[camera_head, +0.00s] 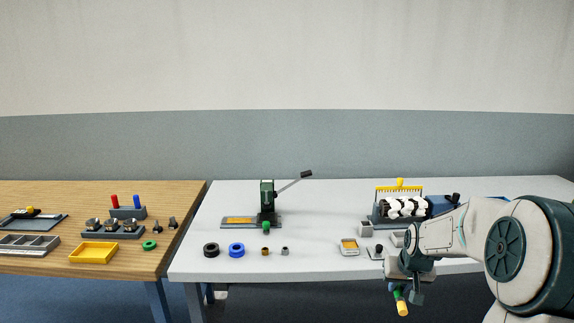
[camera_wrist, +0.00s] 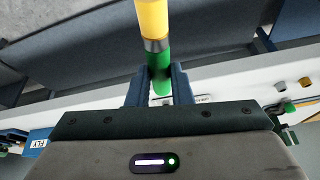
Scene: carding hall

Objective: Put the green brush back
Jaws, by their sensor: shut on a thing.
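My gripper (camera_wrist: 159,90) is shut on the green brush (camera_wrist: 158,62), with one dark blue finger on each side of its green part. A grey band and a yellow part (camera_wrist: 152,18) stick out beyond the fingers. In the head view the brush (camera_head: 400,301) hangs tilted below my gripper (camera_head: 405,284), its yellow end lowest, in front of the grey table's front edge. The part of the brush between the fingers is partly hidden. I cannot make out a marked place for it in either view.
A black-and-white roller (camera_head: 404,207) with a yellow comb (camera_head: 399,188) stands behind my arm. A wooden table (camera_head: 185,205) at left holds a yellow tray (camera_head: 94,253).

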